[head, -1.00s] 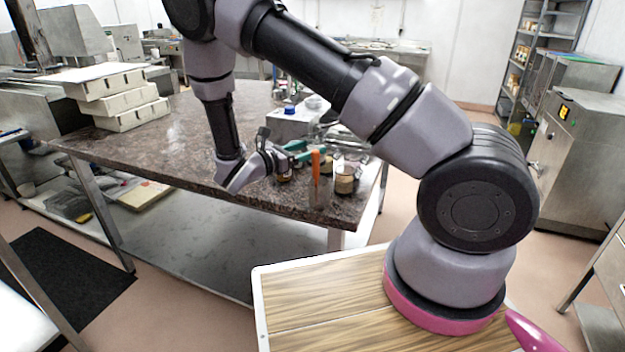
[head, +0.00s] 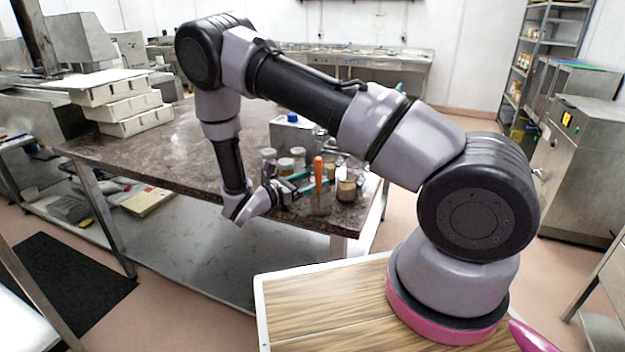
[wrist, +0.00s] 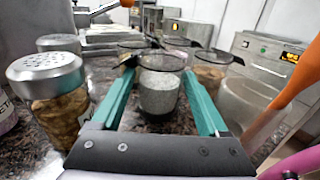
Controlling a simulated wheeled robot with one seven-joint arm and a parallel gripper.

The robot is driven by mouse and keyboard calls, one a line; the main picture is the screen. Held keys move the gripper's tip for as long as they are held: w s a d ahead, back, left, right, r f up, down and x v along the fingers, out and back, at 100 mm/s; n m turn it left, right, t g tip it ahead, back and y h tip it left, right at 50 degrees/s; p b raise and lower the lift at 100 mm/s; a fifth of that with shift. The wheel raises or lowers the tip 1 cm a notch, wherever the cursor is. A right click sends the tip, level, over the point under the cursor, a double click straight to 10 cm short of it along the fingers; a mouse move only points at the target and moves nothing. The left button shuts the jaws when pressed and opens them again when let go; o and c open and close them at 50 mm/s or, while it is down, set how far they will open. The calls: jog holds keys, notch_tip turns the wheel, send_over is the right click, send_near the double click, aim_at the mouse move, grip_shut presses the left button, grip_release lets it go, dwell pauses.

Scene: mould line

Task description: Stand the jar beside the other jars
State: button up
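My gripper (head: 300,183) is low over the near right part of the stone-topped table. In the wrist view its two teal fingers (wrist: 158,82) are spread, with a clear jar of grey speckled contents (wrist: 159,93) upright between them. Narrow gaps show on both sides of that jar, so the fingers look open. Other clear jars stand close behind it, one with brown contents (wrist: 208,75). In the head view a jar with tan contents (head: 347,190) stands near the table's right corner. Which jar the task means is not marked.
Metal-lidded shakers, a near one (wrist: 52,95) and one behind (wrist: 60,44), stand left of my fingers. An orange-handled tool (head: 318,172) stands upright close right. A metal box (head: 292,133) sits behind. White trays (head: 125,105) are stacked far left; the table's middle is clear.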

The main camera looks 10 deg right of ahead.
jog(key=shift+r, duration=0.15)
jog(key=shift+s+a, duration=0.1)
jog(key=shift+a, duration=0.25)
jog(key=v, duration=1.1)
jog(key=shift+s+a, duration=0.1)
jog(key=shift+a, duration=0.05)
